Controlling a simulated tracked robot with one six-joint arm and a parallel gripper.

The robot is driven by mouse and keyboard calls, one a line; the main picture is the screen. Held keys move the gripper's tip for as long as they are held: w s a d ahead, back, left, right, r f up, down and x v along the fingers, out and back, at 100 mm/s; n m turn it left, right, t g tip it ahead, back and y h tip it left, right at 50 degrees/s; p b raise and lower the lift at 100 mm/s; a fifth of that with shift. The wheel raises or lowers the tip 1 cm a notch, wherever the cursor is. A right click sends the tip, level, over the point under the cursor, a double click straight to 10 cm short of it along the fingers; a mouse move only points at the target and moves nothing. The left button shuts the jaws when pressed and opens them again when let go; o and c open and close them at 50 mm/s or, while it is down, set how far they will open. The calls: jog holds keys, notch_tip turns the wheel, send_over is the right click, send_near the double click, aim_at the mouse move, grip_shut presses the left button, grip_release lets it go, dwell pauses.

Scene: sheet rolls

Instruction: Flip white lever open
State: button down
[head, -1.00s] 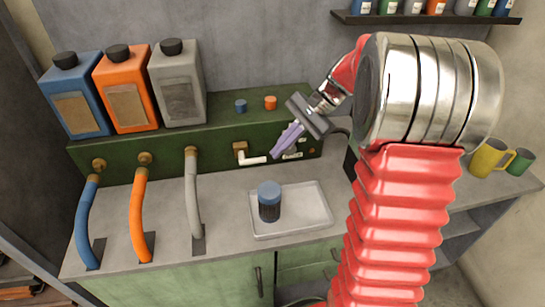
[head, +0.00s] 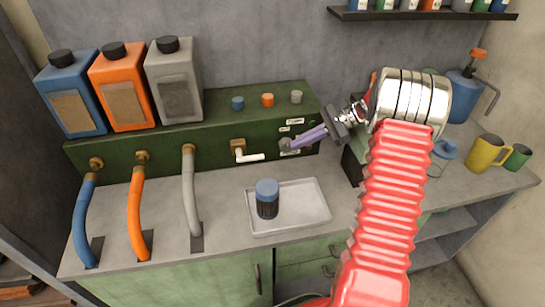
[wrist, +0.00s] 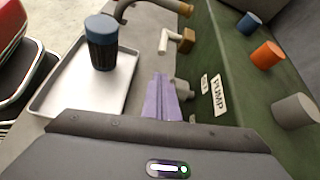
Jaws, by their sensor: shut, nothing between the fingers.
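The white lever (head: 250,157) sticks out to the right from a brass valve (head: 238,146) on the front of the green panel (head: 120,158). In the wrist view the lever (wrist: 165,42) lies beyond my fingertips, with a gap between. My gripper (head: 292,143) is shut and empty, its purple fingers pointing left beside a grey knob on the panel, to the right of the lever. In the wrist view the fingers (wrist: 158,78) are together, close to that knob (wrist: 184,88); I cannot tell whether they touch it.
A metal tray (head: 305,208) with a blue-capped dark jar (head: 267,198) stands on the counter below the lever. A grey hose (head: 191,195) hangs left of the lever. Small caps, including an orange one (head: 267,100), sit on the panel top. A yellow mug (head: 485,154) is at right.

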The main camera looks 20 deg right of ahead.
jog(key=shift+a, duration=0.15)
jog(key=x, duration=0.9)
jog(key=shift+a+f, duration=0.3)
jog(key=shift+r+h, duration=0.4)
